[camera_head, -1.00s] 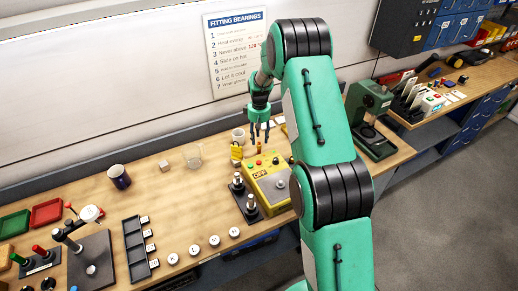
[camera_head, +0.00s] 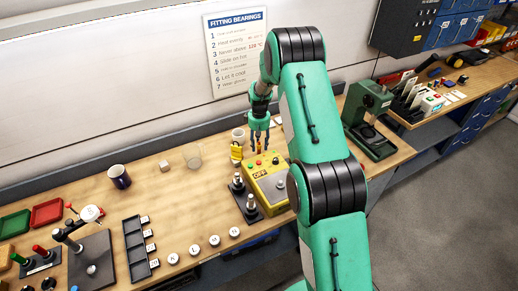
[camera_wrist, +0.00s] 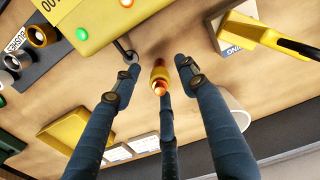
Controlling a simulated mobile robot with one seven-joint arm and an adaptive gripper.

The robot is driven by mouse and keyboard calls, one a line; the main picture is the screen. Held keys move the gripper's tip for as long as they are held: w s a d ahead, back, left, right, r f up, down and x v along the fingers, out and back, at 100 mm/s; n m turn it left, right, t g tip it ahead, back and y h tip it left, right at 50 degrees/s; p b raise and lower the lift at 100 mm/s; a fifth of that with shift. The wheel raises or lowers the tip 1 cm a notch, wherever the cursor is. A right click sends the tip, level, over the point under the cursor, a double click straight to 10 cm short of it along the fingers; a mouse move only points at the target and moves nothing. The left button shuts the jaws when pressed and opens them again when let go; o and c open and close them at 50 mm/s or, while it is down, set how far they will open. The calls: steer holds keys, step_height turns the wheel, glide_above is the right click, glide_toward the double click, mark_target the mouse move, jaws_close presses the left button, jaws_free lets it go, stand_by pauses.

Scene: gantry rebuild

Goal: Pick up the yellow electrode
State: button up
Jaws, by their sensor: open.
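I see no clear contact. In the head view my gripper (camera_head: 259,145) points down over the bench, with its fingertips at the electrode. The electrode's lower part is hard to make out.
The yellow machine box (camera_head: 268,180) with a green button stands close in front. A green press (camera_head: 368,120) stands at right.

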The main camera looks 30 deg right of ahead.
jaws_close()
steer(key=shift+r, duration=0.15)
step_height(320, 180, up, 10)
steer(key=shift+f, duration=0.1)
stand_by(0.6)
stand_by(0.5)
